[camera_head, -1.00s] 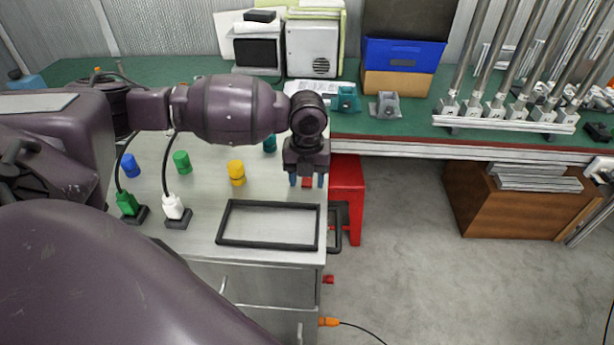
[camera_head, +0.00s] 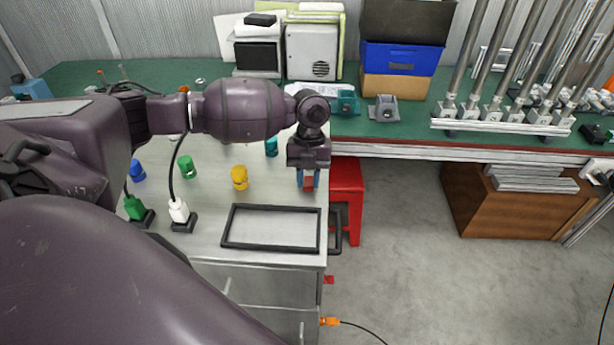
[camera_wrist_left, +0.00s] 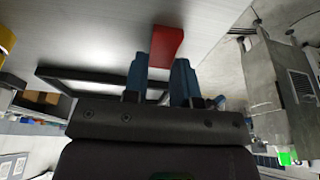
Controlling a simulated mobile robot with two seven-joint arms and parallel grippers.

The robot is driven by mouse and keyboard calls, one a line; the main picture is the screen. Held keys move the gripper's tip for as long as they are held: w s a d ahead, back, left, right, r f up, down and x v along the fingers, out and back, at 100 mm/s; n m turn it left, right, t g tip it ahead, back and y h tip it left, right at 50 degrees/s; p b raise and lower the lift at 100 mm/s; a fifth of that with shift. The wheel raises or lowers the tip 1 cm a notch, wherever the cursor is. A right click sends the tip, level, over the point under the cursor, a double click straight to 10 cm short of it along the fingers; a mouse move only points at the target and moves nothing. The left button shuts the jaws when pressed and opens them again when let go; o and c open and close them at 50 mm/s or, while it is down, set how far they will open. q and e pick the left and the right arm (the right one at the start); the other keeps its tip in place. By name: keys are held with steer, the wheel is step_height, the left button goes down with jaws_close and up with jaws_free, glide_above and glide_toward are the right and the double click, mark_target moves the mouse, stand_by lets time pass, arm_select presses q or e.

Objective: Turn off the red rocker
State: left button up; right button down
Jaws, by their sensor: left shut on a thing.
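My left gripper (camera_head: 308,184) points down at the right edge of the metal cart top. Its blue fingers are shut on a red block-shaped piece, likely the red rocker (camera_head: 308,183). In the left wrist view the red rocker (camera_wrist_left: 166,45) shows between the two blue fingers of my left gripper (camera_wrist_left: 161,75), with its far part sticking out past the tips. The fingers hide part of the rocker, and I cannot tell which way it is tilted. My right gripper is out of view.
A black rectangular frame (camera_head: 271,248) lies on the cart just in front. Yellow (camera_head: 240,178), green (camera_head: 187,167) and blue (camera_head: 138,170) knobs stand to the left, near a white plug (camera_head: 179,210). A red stool (camera_head: 349,190) stands right of the cart.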

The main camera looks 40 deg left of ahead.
mark_target(309, 176)
arm_select(q)
steer(key=shift+w+g+h, duration=0.1)
steer(key=shift+g+h, duration=0.2)
steer(key=shift+g, duration=0.1)
steer(key=o, duration=0.9)
steer(key=shift+a+r, duration=0.1)
steer(key=v, duration=1)
steer(key=shift+w+r, duration=0.1)
steer(key=shift+r, duration=0.25)
